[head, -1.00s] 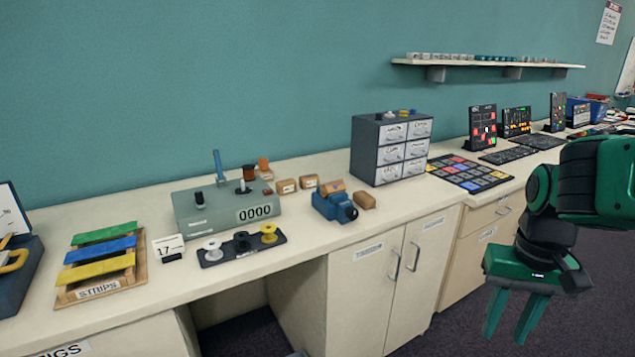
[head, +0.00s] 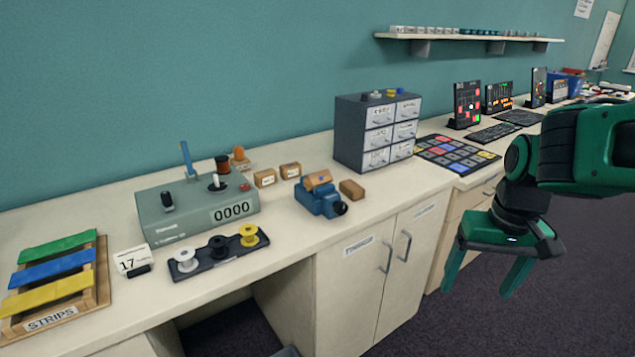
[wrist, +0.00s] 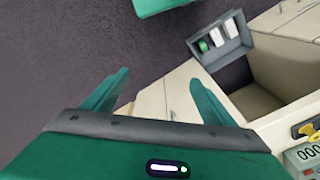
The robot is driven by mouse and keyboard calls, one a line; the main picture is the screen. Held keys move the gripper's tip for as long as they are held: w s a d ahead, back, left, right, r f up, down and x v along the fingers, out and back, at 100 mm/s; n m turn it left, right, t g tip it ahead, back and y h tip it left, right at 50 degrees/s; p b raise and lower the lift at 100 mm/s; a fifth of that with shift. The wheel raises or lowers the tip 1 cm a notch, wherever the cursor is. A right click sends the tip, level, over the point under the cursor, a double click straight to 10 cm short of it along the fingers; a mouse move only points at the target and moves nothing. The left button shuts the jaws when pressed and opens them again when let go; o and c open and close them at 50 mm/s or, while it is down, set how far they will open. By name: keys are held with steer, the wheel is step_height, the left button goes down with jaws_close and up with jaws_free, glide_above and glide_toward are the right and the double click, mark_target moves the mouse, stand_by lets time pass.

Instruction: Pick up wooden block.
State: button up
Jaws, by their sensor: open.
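Several small wooden blocks sit on the counter around a blue vise (head: 320,202). One wooden block (head: 352,190) lies on the counter just right of the vise. Another block (head: 318,179) rests on top of the vise jaws, tilted. Two labelled blocks, the left one (head: 265,178) and the right one (head: 290,171), stand behind the vise. My gripper (head: 480,290) is open and empty, pointing down in front of the cabinets, right of the blocks and apart from them. In the wrist view my gripper (wrist: 160,78) has nothing between its fingers, and no block shows.
Left of the vise are a grey-green counter device (head: 195,212), a spool rack (head: 220,252) and a strips board (head: 60,318). A drawer cabinet (head: 375,135) stands behind the blocks. In the wrist view a grey tray (wrist: 208,60) with green and white items is low near the counter.

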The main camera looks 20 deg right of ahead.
steer(key=w+a+f+n+t, duration=0.2)
steer(key=w+n, duration=0.1)
steer(key=w, duration=0.6)
steer(key=n+t+y, duration=0.5)
steer(key=n+t, duration=0.1)
steer(key=t, duration=0.4)
glide_toward(321, 176)
steer(key=shift+s+a+f, duration=0.15)
steer(key=shift+f, duration=0.3)
steer(key=shift+s+a+f, duration=0.15)
steer(key=shift+a+f, duration=0.05)
steer(key=shift+f, duration=0.2)
steer(key=shift+w+r+t, duration=0.25)
steer(key=shift+w+t, duration=0.05)
steer(key=shift+t, duration=0.1)
steer(key=shift+w+a, duration=0.15)
steer(key=shift+w, duration=0.25)
steer(key=x, duration=1)
steer(key=shift+w, duration=0.15)
